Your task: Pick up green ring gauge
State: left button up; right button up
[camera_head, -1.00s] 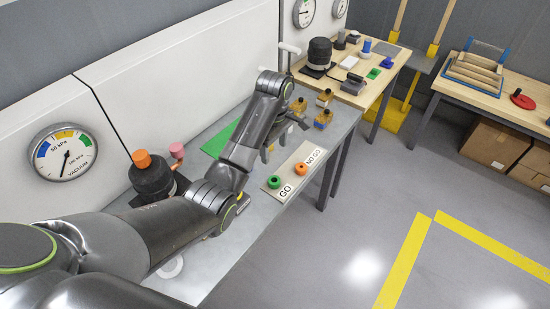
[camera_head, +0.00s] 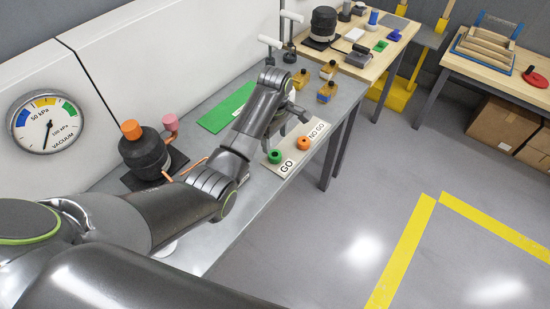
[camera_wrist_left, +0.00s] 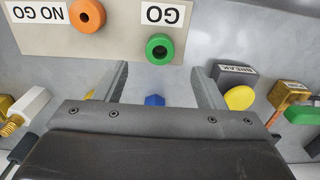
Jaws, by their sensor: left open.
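The green ring gauge (camera_head: 275,157) stands on the GO part of a pale board (camera_head: 288,147) near the front edge of the grey bench. It also shows in the left wrist view (camera_wrist_left: 160,48), just beyond the fingertips and roughly centred between them. My left gripper (camera_wrist_left: 159,78) is open with nothing between its fingers. In the head view the left gripper (camera_head: 293,115) is over the bench close to the board, partly hidden by its own arm. The orange ring gauge (camera_head: 303,143) is on the NO GO part. My right gripper is out of view.
A dark compressor with an orange cap (camera_head: 146,154) stands on the bench at left, near a green mat (camera_head: 228,107). Brass fittings (camera_head: 327,92) sit beyond the gripper. The wrist view shows a grey block (camera_wrist_left: 235,77) and a blue piece (camera_wrist_left: 154,100). Open floor lies at right.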

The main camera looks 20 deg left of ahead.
aim_at(275, 152)
pick_arm(q)
jog(key=shift+f, duration=0.7)
jog(key=shift+f+p, duration=0.3)
jog(key=shift+f, duration=0.45)
notch_tip(275, 152, down, 3)
jog(key=shift+f, duration=0.4)
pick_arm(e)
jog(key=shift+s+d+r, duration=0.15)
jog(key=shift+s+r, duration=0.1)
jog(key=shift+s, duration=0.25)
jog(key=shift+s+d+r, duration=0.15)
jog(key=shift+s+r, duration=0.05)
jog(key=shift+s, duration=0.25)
pick_arm(q)
jog(key=c, duration=1)
jog(key=shift+c, duration=0.4)
